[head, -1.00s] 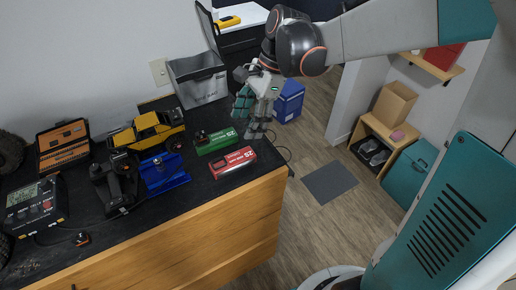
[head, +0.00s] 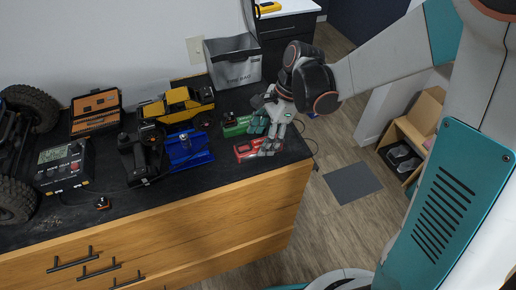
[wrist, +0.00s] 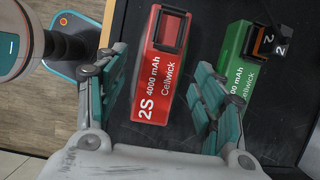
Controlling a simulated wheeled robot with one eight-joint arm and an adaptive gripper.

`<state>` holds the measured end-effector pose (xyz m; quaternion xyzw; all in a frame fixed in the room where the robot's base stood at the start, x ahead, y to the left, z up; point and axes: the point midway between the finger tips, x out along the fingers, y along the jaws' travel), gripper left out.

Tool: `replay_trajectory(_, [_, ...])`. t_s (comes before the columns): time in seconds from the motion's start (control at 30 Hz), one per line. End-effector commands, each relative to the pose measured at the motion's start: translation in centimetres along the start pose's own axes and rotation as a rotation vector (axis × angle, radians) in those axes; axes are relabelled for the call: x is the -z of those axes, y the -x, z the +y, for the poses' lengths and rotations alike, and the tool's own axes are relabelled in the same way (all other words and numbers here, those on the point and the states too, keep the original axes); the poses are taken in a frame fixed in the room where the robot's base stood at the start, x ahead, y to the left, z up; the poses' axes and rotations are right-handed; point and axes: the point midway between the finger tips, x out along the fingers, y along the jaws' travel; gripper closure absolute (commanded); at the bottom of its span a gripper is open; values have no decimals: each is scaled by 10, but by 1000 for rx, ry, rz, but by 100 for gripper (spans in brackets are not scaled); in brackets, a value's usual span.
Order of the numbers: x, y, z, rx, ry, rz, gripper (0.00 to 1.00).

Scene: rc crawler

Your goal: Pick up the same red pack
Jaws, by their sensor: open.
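The red pack (wrist: 165,65) lies on the black bench top. It is a red block with white lettering "2S 4000 mAh Cellwick". In the head view the red pack (head: 246,151) is near the front edge, partly hidden by my gripper (head: 265,138). In the wrist view my gripper (wrist: 158,100) is open, with one finger on either side of the pack's near end. I cannot tell whether the fingers touch it. A green pack (wrist: 235,70) lies to the right, beyond the right finger; it also shows in the head view (head: 235,127).
A small black-and-orange block marked 2 (wrist: 272,42) sits on the green pack. The floor lies past the bench's right edge.

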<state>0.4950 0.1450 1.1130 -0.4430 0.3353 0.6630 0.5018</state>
Motion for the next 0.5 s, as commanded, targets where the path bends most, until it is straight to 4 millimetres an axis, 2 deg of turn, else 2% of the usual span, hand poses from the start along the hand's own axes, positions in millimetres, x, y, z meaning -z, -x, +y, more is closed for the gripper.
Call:
replay_trajectory(0.03, [0,-9,-1,0,1,0,38])
replay_trajectory(0.17, [0,-20,0,0,1,0,38])
replay_trajectory(0.43, [0,-22,0,0,0,0,38])
replay_trajectory(0.5, [0,-22,0,0,0,0,53])
